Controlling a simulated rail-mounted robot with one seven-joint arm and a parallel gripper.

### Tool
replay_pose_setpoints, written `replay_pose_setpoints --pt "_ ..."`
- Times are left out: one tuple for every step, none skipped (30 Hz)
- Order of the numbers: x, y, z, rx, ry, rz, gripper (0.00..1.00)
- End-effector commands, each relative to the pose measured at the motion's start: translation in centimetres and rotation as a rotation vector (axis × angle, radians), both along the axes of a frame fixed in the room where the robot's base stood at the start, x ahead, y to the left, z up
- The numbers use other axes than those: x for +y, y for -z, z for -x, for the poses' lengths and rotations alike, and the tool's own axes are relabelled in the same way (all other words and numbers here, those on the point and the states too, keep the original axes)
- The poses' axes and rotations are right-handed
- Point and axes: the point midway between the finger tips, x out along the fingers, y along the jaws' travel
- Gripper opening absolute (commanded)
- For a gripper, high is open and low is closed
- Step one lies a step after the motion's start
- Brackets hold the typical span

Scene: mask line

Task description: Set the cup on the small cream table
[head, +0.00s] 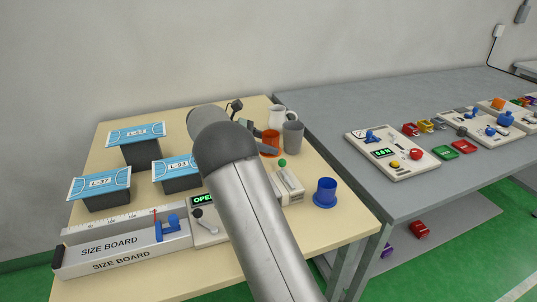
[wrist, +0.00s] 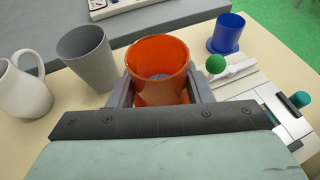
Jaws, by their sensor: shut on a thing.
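My gripper (wrist: 160,92) is shut around an orange cup (wrist: 158,60), with one finger on each side of it. The cup's open top faces up and its base is hidden, so I cannot tell whether it touches the table. In the head view the orange cup (head: 270,139) shows past my arm, over the back right part of the cream table (head: 325,220). A grey cup (head: 292,137) stands close to its right, and a white pitcher (head: 277,117) stands behind. A blue cup (head: 325,192) stands near the table's right edge.
A slider device with a green knob (wrist: 216,64) is close beside the cup. Blue-topped blocks (head: 136,135) and a size board (head: 120,245) fill the left side. A grey bench (head: 350,105) with control panels (head: 392,153) adjoins on the right. Cream surface around the blue cup is clear.

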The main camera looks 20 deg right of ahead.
Motion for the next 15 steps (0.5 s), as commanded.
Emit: replay_pose_setpoints --pt "-0.4 1.0 -0.7 0.002 0.001 0.001 0.22" --pt "-0.6 1.5 -1.1 0.002 0.001 0.001 0.22" --pt "-0.8 2.1 -1.5 0.002 0.001 0.001 0.22" --pt "-0.9 2.4 -1.8 0.001 0.001 0.001 0.22" --pt "-1.0 2.7 -2.0 0.001 0.001 0.001 0.22" --pt "-1.1 3.1 -2.3 0.0 0.0 0.0 0.22" --pt "-1.2 3.2 -2.5 -0.001 0.0 0.0 0.22" --pt "-1.2 3.4 -2.6 -0.001 -0.001 -0.001 0.22" --pt "-1.3 3.6 -2.7 0.0 0.0 0.0 0.22" --pt "-1.3 3.7 -2.8 0.0 0.0 0.0 0.22" --pt "-1.4 3.9 -2.9 0.0 0.0 0.0 0.22" --pt "-1.5 4.1 -3.1 0.0 -0.001 0.0 0.22" --pt "-1.6 4.4 -3.3 0.0 -0.001 0.0 0.22" --pt "-1.5 4.9 -3.2 0.002 -0.001 0.0 0.22" --pt "-1.5 5.5 -3.2 0.002 -0.001 0.0 0.22"
